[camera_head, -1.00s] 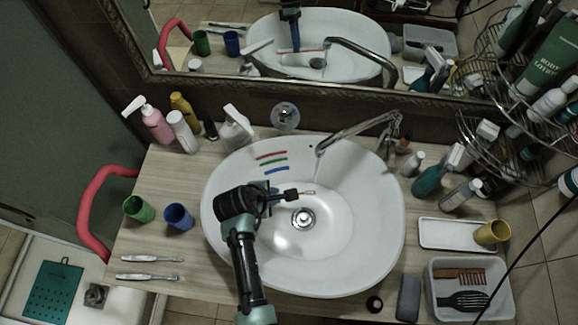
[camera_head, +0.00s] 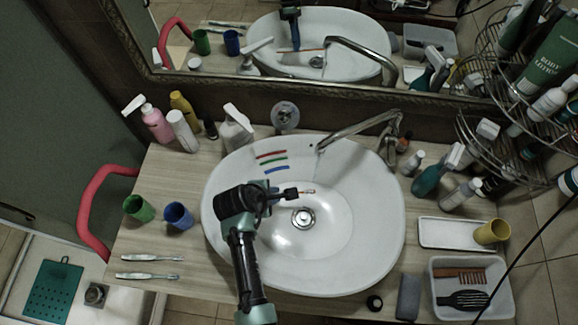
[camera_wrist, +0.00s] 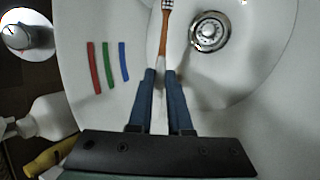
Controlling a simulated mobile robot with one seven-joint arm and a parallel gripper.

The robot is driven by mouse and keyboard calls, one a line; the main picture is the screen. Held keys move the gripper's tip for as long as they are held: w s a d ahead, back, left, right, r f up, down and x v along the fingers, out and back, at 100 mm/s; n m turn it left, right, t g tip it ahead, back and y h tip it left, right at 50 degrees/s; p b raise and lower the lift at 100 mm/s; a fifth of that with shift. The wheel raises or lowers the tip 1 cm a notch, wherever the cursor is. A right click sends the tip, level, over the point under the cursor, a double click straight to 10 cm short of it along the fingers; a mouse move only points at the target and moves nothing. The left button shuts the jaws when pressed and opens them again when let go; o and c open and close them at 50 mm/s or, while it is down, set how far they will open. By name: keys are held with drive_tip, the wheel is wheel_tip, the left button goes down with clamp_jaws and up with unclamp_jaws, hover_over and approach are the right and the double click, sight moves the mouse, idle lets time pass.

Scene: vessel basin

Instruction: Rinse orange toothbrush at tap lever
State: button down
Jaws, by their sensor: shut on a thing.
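My gripper (camera_head: 292,193) is over the white basin (camera_head: 375,250), left of the drain. It is shut on the orange toothbrush (camera_head: 307,191). In the wrist view, the toothbrush (camera_wrist: 165,40) sticks out beyond the two blue fingers (camera_wrist: 160,95), with a pale bristled head, an orange part and a whitish part by the fingertips. Its far end is between the fingers and hidden. The metal tap (camera_head: 350,131) stands at the back right of the basin; its spout ends above and apart from the toothbrush. I see no clear water stream now.
Red, green and blue strips (camera_head: 275,160) lie on the basin's back left. The drain (camera_head: 302,218) is right of the brush. Green (camera_head: 138,208) and blue (camera_head: 178,216) cups and two pale toothbrushes (camera_head: 150,267) are left. Bottles line the back.

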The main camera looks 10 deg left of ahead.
drive_tip(key=s+a+r+p, duration=0.2)
drive_tip(key=s+r+p, duration=0.2)
drive_tip(key=p, duration=0.2)
drive_tip(key=shift+s, duration=0.3)
idle(0.8)
